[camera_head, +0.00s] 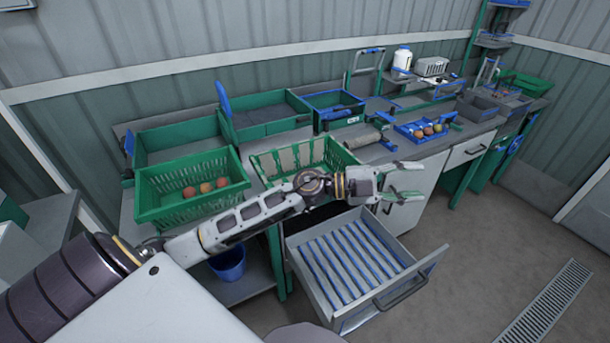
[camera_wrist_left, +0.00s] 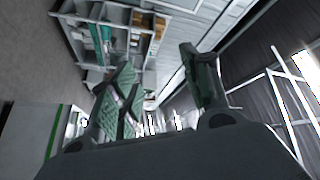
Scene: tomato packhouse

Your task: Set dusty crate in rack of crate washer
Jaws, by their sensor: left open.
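A green crate with pale, dusty-looking patches (camera_head: 285,158) stands on the bench, partly hidden behind my left arm. Below it a pulled-out grey drawer (camera_head: 428,266) holds a row of blue and pale bars, which looks like the crate washer's rack; no crate sits in it. My left gripper (camera_head: 411,181) is open and empty, held up to the right of the dusty crate and above the drawer's back right. Its two fingers stand apart in the left wrist view (camera_wrist_left: 157,65). My right gripper is not in view.
A green crate with several reddish fruits (camera_head: 165,207) stands left of the dusty crate. Green bins (camera_head: 265,128) and a blue tray of fruit (camera_head: 407,136) lie behind. A blue bucket (camera_head: 228,265) is under the bench. A floor grate (camera_head: 545,305) and open floor lie right.

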